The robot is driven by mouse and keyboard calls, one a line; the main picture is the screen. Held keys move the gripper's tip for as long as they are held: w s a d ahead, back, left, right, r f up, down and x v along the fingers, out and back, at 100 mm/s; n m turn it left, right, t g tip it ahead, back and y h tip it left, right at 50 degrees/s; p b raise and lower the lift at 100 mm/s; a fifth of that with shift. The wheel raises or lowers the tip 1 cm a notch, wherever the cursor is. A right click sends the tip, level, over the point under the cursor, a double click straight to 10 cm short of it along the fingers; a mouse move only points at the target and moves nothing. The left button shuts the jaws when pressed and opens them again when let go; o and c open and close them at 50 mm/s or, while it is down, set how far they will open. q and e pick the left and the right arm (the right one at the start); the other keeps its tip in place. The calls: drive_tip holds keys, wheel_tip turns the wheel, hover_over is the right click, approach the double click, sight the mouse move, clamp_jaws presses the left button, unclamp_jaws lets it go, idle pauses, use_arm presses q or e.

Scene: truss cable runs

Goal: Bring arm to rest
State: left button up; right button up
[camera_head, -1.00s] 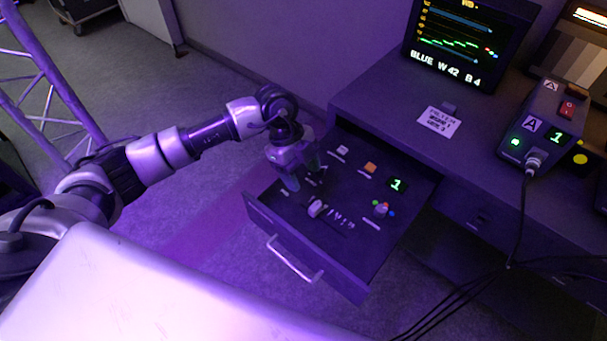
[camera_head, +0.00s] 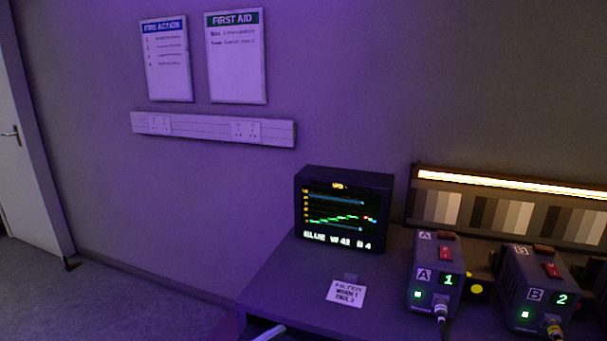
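Neither of my grippers shows in the head view now, so I cannot see what either one does. A small pale bar (camera_head: 270,333) shows at the bottom edge, in front of the desk; I cannot tell for sure what it is. The desk (camera_head: 278,290) stands at the lower right. The open drawer with the control panel is out of view.
On the desk are a monitor (camera_head: 343,212) reading BLUE W 42 B 4, a card (camera_head: 346,292), box A (camera_head: 435,280) and box B (camera_head: 535,290). A lit strip chart (camera_head: 510,205) is behind. Wall sockets (camera_head: 213,129) and a door (camera_head: 25,160) are left. Floor (camera_head: 110,300) at lower left is clear.

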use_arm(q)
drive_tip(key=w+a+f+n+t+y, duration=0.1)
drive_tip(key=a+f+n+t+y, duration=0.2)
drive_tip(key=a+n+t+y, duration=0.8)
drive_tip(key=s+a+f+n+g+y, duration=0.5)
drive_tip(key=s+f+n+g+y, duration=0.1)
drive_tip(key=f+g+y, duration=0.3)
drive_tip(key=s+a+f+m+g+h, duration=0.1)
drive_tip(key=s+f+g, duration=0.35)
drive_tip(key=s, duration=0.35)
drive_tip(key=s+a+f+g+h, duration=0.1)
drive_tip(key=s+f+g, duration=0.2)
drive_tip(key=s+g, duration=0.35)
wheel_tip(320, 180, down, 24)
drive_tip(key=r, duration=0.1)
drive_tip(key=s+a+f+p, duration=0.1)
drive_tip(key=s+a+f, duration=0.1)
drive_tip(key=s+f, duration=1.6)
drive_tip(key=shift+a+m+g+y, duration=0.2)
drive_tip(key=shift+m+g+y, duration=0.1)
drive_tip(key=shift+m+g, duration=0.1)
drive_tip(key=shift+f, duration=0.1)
